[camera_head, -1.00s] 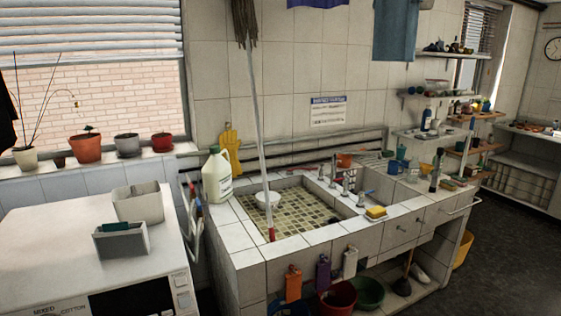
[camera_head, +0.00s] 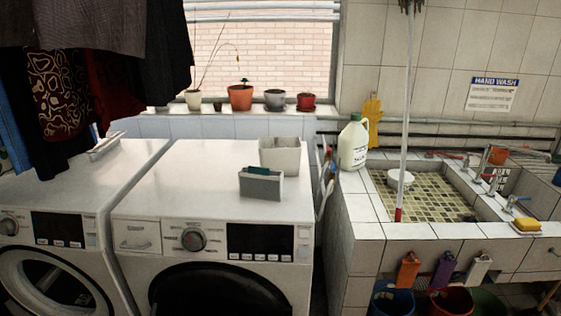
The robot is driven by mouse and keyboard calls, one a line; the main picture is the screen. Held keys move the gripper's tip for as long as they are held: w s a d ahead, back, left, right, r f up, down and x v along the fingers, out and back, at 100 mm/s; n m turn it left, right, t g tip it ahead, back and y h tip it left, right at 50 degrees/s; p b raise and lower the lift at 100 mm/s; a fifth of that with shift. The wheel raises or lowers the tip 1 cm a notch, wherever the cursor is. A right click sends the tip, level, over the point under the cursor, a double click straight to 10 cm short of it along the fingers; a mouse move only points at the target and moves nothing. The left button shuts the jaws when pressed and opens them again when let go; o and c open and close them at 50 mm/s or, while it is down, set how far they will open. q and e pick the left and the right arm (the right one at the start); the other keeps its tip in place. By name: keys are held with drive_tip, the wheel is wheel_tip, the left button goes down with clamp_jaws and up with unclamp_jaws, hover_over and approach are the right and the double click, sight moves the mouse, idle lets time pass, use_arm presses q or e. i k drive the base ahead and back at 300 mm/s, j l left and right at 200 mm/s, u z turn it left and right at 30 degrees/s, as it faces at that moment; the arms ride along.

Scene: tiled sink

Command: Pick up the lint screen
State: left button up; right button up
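A flat, pale grey piece (camera_head: 105,147) lies tilted on top of the left white machine (camera_head: 40,205), near its back. It may be the lint screen, but it is too small to tell. On the right machine (camera_head: 150,190) stand a grey box (camera_head: 262,187) with a green item (camera_head: 259,170) in its top and a pale open bin (camera_head: 280,156) behind it. Neither of my grippers is in view.
Dark clothes (camera_head: 85,85) hang low over the left machine. A tiled sink (camera_head: 365,231) stands at the right, with a white jug (camera_head: 353,145) on its corner and a mop (camera_head: 405,110) upright in it. Potted plants (camera_head: 240,97) line the windowsill.

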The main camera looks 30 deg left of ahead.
sight(258, 182)
drive_tip(key=u, duration=1.95)
drive_tip(key=i+l, duration=0.45)
drive_tip(key=i+z, duration=0.05)
drive_tip(key=i, duration=0.05)
